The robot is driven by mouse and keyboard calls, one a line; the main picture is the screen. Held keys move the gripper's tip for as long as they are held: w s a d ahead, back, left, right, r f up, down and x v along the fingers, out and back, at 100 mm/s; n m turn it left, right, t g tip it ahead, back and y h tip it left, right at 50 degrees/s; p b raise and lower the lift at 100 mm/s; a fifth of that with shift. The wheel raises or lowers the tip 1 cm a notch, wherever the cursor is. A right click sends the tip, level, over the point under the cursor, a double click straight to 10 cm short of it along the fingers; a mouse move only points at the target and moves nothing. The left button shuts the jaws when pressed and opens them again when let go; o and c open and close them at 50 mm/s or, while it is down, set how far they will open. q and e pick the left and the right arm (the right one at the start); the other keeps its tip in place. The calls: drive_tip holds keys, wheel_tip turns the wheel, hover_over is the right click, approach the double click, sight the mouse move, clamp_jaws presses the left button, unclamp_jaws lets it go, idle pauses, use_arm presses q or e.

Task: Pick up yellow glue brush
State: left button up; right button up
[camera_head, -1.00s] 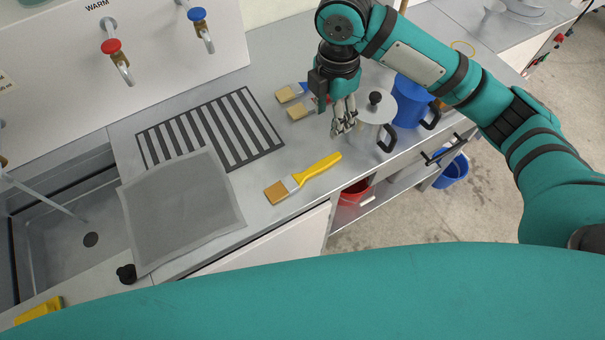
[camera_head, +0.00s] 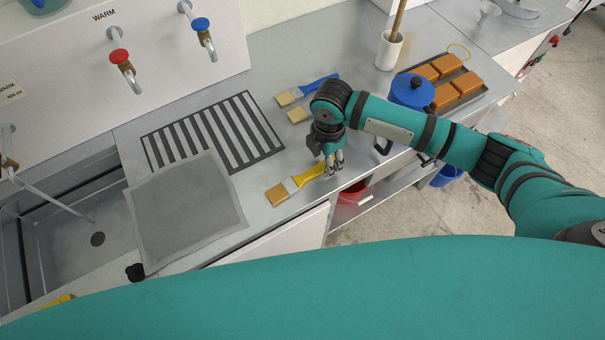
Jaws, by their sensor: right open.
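The yellow glue brush (camera_head: 294,185) lies on the grey counter near its front edge, with its tan bristles pointing left and its yellow handle pointing right. My right gripper (camera_head: 333,172) is open, pointing down at the end of the yellow handle. The fingers hide the handle's tip. I cannot tell whether they touch it. My left gripper is not in the picture.
Two other brushes, one with a blue handle (camera_head: 319,83), lie behind my arm. A blue pot (camera_head: 411,91) and a tray of orange blocks (camera_head: 484,92) stand to the right. A grey mesh sheet (camera_head: 187,212) and striped rack (camera_head: 262,135) lie left.

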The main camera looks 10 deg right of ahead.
drive_tip(key=shift+f, duration=0.9)
drive_tip(key=shift+c, duration=0.4)
clamp_jaws()
drive_tip(key=shift+r, duration=0.2)
